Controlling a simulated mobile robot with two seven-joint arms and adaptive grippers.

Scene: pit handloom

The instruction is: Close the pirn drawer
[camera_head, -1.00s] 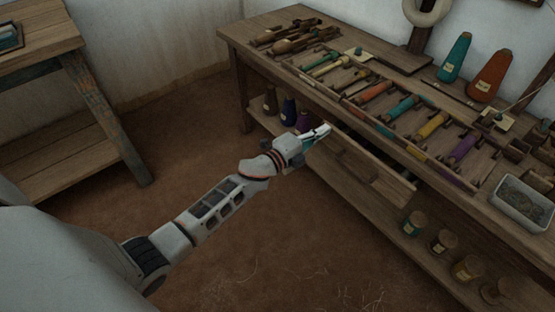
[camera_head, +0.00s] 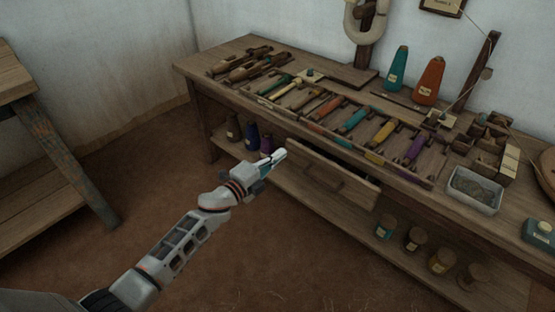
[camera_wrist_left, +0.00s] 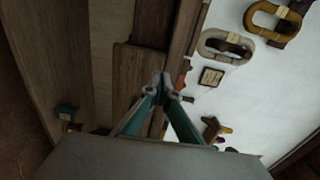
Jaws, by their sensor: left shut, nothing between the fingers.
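The pirn drawer (camera_head: 340,183) is in the front of the wooden bench. Its front stands out from the bench, with a dark gap at its right end, so it is partly open. In the left wrist view the closed fingertips (camera_wrist_left: 163,78) are in front of brown wood, which seems to be the drawer or bench front. My right gripper is not in view.
The bench top (camera_head: 225,66) holds shuttles, a rack of coloured pirns, two cones and a grey tray (camera_head: 474,190). Dark cones and several jars stand on the lower shelf (camera_head: 330,212). Another wooden table (camera_head: 35,135) is at the left. The floor between is clear.

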